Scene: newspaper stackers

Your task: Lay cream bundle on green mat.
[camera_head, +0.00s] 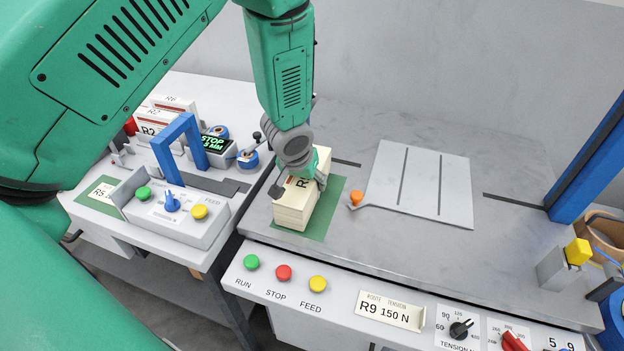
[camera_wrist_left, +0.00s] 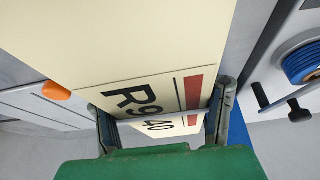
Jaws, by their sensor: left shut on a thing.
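The cream bundle (camera_head: 298,202) stands as a tall stack on the green mat (camera_head: 328,205) in the head view, covering much of it. Its label reads R9. My left gripper (camera_head: 300,184) comes down from above and is shut on the cream bundle, with a finger on each side. In the left wrist view the bundle (camera_wrist_left: 130,45) fills the upper middle, with the R9 40 label and a red bar between the fingers (camera_wrist_left: 165,112). Whether the bundle's underside touches the mat all over is hard to tell. My right gripper is not in view.
A grey plate with an orange knob (camera_head: 420,185) lies right of the mat. A control panel with buttons (camera_head: 283,272) runs along the front edge. At left, a bench holds a blue arch (camera_head: 180,130), other bundles (camera_head: 155,122) and a button box (camera_head: 172,210).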

